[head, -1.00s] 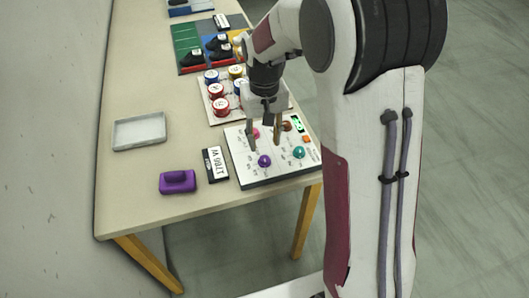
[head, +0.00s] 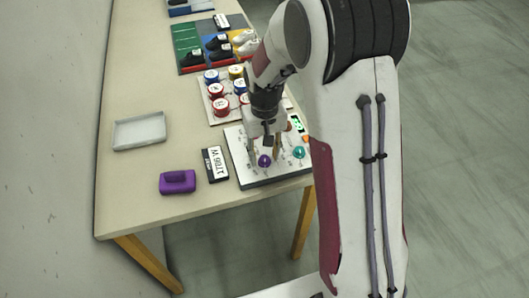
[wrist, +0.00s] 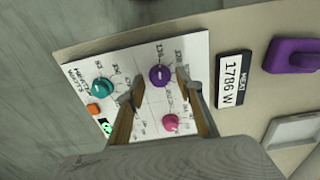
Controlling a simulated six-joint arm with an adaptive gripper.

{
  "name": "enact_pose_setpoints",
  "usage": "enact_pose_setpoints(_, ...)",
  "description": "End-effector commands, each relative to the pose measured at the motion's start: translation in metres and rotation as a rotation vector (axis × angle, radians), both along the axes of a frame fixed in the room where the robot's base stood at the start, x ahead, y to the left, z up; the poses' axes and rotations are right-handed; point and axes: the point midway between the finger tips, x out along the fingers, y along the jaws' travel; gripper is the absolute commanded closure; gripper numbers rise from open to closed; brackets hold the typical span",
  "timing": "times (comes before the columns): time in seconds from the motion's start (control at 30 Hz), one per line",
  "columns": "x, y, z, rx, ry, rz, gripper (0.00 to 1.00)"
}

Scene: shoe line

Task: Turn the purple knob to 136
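The purple knob (head: 264,161) stands on the near part of the white control panel (head: 245,172), and it also shows in the wrist view (wrist: 160,75) with numbers printed around it. My gripper (head: 264,150) is open above the panel, pointing down. In the wrist view my gripper (wrist: 157,85) has one finger on each side of the purple knob, spread apart, with clear gaps to it. Whether the tips are down at knob height I cannot tell. The knob's exact setting is too small to read.
A teal knob (head: 299,152) sits to the right on the panel, and a pink knob (wrist: 170,122) shows in the wrist view. A label sign (head: 215,164) and a purple block (head: 178,182) lie left of the panel. A grey tray (head: 139,131) is farther left.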

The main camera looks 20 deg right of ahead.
Motion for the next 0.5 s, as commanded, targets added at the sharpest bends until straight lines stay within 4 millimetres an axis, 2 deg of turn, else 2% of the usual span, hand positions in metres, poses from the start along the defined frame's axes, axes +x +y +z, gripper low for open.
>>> enact_pose_setpoints(0.03, 0.0001, 0.0, 0.0001, 0.0, 0.0, 0.0, 0.77)
enact_pose_setpoints(0.1, 0.0001, 0.0, 0.0002, 0.0, 0.0, 0.0, 0.95)
enact_pose_setpoints(0.13, 0.0001, 0.0, 0.0002, 0.0, 0.0, 0.0, 1.0)
enact_pose_setpoints(0.5, 0.0003, 0.0, 0.0004, 0.0, -0.001, -0.051, 1.0)
